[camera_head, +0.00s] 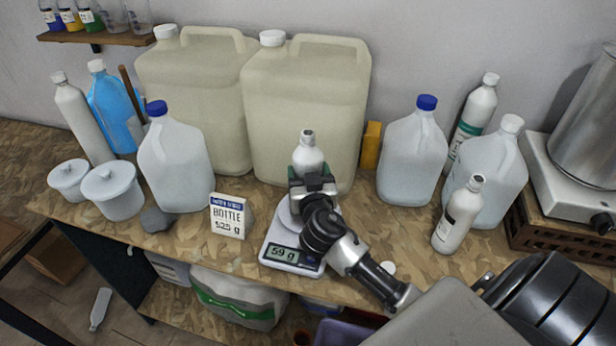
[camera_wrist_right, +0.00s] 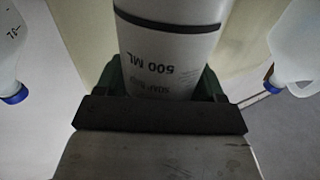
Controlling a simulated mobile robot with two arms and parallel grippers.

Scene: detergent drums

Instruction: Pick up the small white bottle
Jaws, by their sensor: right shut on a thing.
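A small white bottle (camera_head: 308,156) with a grey cap stands upright over the digital scale (camera_head: 292,257). My right gripper (camera_head: 312,182) is shut around its body from the front. In the right wrist view the bottle (camera_wrist_right: 165,50) fills the space between the green fingers, and its label reads 500 ML upside down. The gripper hides the bottle's lower part, so I cannot tell whether its base touches the scale. The scale display seems to read 59 g. My left gripper is not in view.
A card (camera_head: 230,216) reading BOTTLE stands left of the scale. Large beige canisters (camera_head: 305,105) stand close behind. A blue-capped jug (camera_head: 176,160) is at left, another (camera_head: 412,152) at right. A similar white bottle (camera_head: 458,214) stands near a hot plate (camera_head: 575,170).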

